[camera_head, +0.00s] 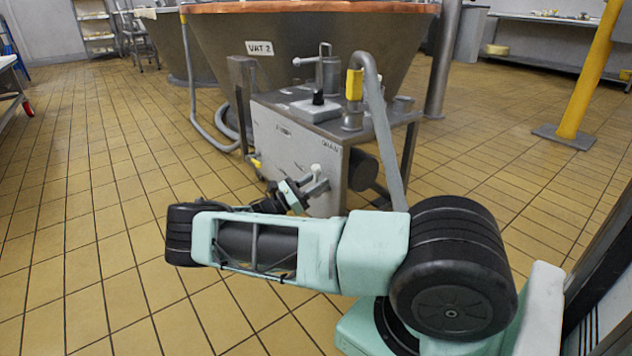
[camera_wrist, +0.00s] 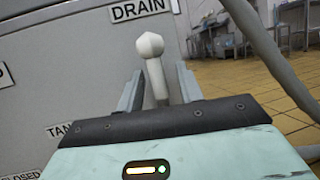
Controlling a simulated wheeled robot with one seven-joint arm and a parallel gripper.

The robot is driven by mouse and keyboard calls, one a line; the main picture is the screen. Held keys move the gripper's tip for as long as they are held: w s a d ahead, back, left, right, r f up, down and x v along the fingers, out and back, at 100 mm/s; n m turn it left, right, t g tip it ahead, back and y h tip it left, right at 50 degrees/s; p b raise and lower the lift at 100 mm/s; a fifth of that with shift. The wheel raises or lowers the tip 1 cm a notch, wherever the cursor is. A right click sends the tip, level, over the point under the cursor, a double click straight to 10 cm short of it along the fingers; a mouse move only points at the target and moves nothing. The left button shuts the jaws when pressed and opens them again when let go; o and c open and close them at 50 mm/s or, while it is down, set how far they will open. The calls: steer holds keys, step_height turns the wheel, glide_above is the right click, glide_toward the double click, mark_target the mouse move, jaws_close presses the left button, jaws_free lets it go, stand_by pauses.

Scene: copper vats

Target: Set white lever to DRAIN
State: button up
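The white lever (camera_wrist: 150,46) has a round knob on a short stem and stands upright in the wrist view, its knob just below the DRAIN label (camera_wrist: 141,12). In the head view the white lever (camera_head: 316,170) is at the right part of the grey panel (camera_head: 285,145), below the DRAIN label (camera_head: 331,147). My gripper (camera_wrist: 158,80) has one finger on each side of the stem, with visible gaps, so it is open around the lever. In the head view my gripper (camera_head: 303,190) is at the panel's front. The lever's base is hidden behind my gripper.
A TANK label, partly hidden, and a CLOSED label (camera_wrist: 20,173) are lower left in the wrist view. A bent pipe (camera_head: 378,110) runs down the panel's right side. Copper VAT 2 (camera_head: 310,45) stands behind. Tiled floor at left is clear; a yellow post (camera_head: 590,75) stands right.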

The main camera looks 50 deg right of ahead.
steer(key=p+v, duration=0.2)
steer(key=v, duration=1.5)
steer(key=shift+w+a, duration=0.1)
